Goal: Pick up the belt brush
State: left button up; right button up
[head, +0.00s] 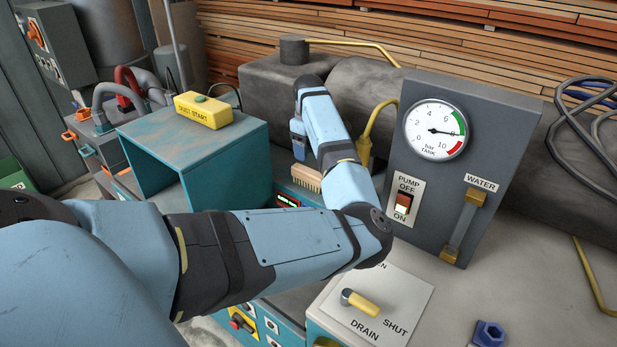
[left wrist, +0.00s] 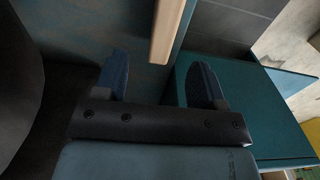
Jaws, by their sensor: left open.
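The belt brush (head: 307,177) has a pale wooden body with bristles. It sits in the middle of the head view, on the teal machine beside the boxy teal housing, partly hidden behind my left arm. My left gripper (head: 298,145) points down just above the brush in the head view, its fingers partly hidden by the arm. In the left wrist view the two blue fingers of the gripper (left wrist: 160,72) are spread with nothing between them. A pale wooden strip, which looks like the brush (left wrist: 167,30), lies just beyond the fingertips. My right gripper is not in view.
The open teal housing (head: 232,160) with a yellow dust start box (head: 203,111) stands left of the brush. A grey panel with a gauge (head: 436,130) and a yellow hose (head: 368,135) stand to the right. A yellow-handled drain valve (head: 361,303) is in front.

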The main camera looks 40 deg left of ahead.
aim_at(309, 170)
pick_arm(q)
notch_tip(309, 170, down, 5)
jog(key=shift+r, duration=0.1)
jog(key=shift+s+d+f, duration=0.1)
jog(key=shift+s+f, duration=0.05)
jog(key=shift+f, duration=1.2)
jog(key=shift+s+d+f, duration=0.1)
jog(key=shift+f, duration=1.25)
jog(key=c, duration=1)
notch_tip(309, 170, up, 10)
jog(key=shift+r, duration=0.1)
jog(key=shift+c, duration=0.2)
